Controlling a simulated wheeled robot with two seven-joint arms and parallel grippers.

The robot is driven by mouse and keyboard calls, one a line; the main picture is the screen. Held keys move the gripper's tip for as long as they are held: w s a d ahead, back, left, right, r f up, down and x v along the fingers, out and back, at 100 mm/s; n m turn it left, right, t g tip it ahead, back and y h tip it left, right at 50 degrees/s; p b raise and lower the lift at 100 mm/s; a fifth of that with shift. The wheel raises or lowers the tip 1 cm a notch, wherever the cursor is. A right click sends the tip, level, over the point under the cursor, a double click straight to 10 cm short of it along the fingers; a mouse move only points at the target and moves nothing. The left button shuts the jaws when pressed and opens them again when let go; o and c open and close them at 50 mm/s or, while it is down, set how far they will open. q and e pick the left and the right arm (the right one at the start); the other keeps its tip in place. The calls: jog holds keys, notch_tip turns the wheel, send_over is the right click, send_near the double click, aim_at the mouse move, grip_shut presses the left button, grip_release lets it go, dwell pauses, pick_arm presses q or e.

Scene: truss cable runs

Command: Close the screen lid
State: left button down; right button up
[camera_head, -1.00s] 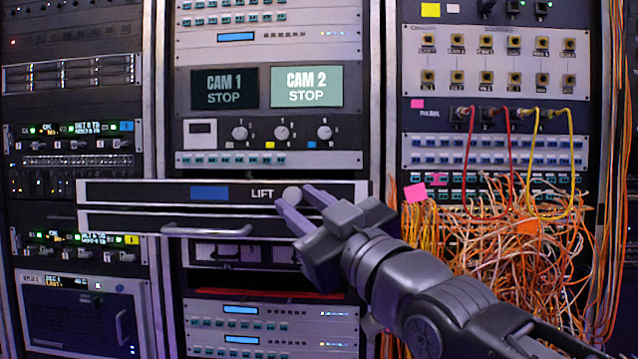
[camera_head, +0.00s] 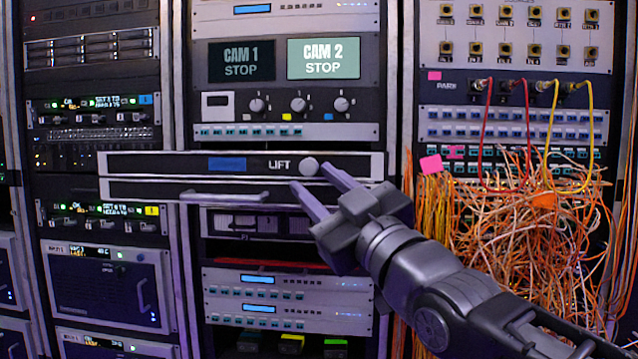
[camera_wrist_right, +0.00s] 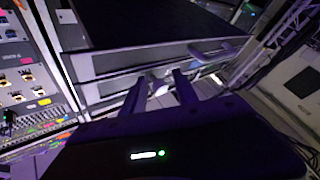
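The screen lid (camera_head: 240,166) is a flat dark drawer-like unit with a light frame, a blue label, the word LIFT and a round pale knob (camera_head: 308,166). It looks shut flat and juts out from the rack. Below it is a second dark drawer front (camera_head: 140,190) with a bar handle (camera_head: 210,196). My right gripper (camera_head: 318,184) is open, its two fingers apart just below and right of the knob. In the right wrist view the fingers (camera_wrist_right: 160,95) point at the fronts, with nothing clearly between them. Contact cannot be told. My left gripper is not in view.
Orange and yellow cables (camera_head: 510,220) hang in a tangle right of my right arm. Red and yellow patch leads (camera_head: 527,130) loop above them. Two monitors (camera_head: 323,58) sit above the lid. Rack units fill the left side.

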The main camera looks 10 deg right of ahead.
jog(key=p+v, duration=0.1)
jog(key=v, duration=0.6)
jog(key=shift+s+d, duration=0.2)
jog(key=shift+s, duration=0.05)
